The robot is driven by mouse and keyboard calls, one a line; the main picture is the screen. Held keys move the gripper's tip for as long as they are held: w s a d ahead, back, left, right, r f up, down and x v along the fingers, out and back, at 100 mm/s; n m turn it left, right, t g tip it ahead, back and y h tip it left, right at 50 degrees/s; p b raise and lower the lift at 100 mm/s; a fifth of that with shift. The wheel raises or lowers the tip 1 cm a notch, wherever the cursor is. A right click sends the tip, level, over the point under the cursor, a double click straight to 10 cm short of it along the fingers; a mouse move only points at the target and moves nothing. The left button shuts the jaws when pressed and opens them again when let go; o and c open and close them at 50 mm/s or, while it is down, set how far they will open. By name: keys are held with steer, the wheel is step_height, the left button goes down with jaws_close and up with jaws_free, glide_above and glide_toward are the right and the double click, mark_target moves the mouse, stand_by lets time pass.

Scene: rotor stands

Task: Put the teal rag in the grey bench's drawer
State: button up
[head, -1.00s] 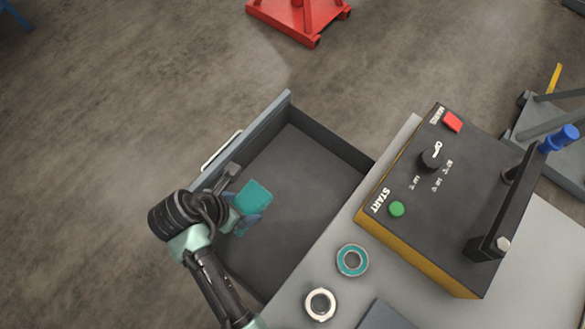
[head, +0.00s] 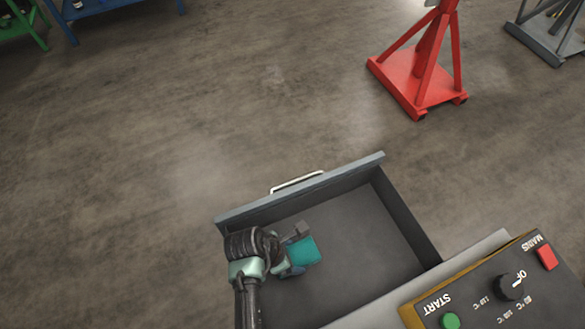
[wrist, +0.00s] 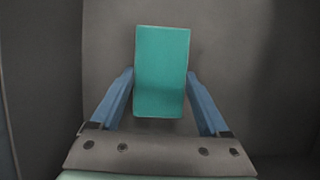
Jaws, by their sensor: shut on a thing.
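The teal rag (head: 304,250) is a small flat rectangle over the open drawer (head: 355,240) of the grey bench. In the wrist view the rag (wrist: 162,70) sits between the two blue fingers of my gripper (wrist: 160,95), which is shut on it. The drawer's dark floor fills most of the wrist view behind the rag. In the head view my gripper (head: 292,262) is inside the drawer's outline, towards its left side. I cannot tell whether the rag touches the drawer floor. The drawer is pulled well out and otherwise looks empty.
The drawer's front has a pale handle (head: 297,183). A control box (head: 480,290) with buttons and a knob stands on the bench top (head: 385,308) at the lower right. A red stand (head: 418,85) is on the floor beyond. The floor in front of the drawer is clear.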

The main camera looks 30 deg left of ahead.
steer(key=o, duration=1.2)
steer(key=shift+f, duration=0.1)
steer(key=shift+c, duration=0.2)
steer(key=p+v, duration=0.2)
steer(key=v, duration=1)
steer(key=shift+r, duration=0.2)
